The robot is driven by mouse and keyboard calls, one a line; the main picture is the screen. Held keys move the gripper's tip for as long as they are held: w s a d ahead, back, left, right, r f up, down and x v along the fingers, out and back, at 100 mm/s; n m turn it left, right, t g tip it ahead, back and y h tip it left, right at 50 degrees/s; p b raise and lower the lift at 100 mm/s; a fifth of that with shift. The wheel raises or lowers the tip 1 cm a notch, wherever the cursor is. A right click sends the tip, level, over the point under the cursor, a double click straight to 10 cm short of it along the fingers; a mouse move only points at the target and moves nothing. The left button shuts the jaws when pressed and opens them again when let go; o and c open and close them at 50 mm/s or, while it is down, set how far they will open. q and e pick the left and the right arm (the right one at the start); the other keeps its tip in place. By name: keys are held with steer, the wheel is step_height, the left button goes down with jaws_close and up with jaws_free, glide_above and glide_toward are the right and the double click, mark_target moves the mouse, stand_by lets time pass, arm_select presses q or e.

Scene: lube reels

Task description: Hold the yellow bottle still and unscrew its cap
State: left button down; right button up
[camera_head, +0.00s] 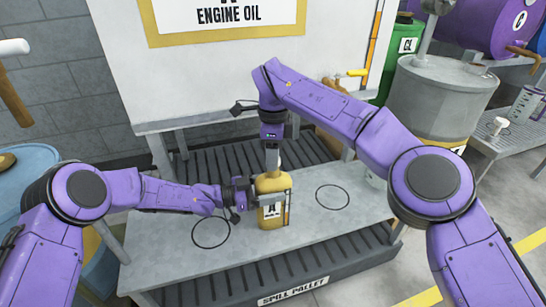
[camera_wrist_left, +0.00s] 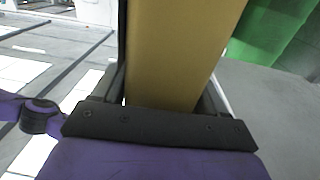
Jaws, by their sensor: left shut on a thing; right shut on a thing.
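My left gripper (camera_head: 262,197) reaches in from the left and is shut around the bottle's body. In the left wrist view the yellow bottle (camera_wrist_left: 175,50) fills the space between the two dark fingers of my left gripper (camera_wrist_left: 165,90). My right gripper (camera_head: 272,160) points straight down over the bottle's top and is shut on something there. The cap is hidden by the right gripper's fingers.
Two black circles (camera_head: 211,232) (camera_head: 333,197) are marked on the bench, left and right of the bottle, both empty. A white engine oil tank (camera_head: 225,75) stands behind. A spill pallet (camera_head: 293,289) lies under the bench. A grey drum (camera_head: 440,95) stands at the right.

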steer(key=shift+r, duration=2.05)
arm_select(q)
jaws_free()
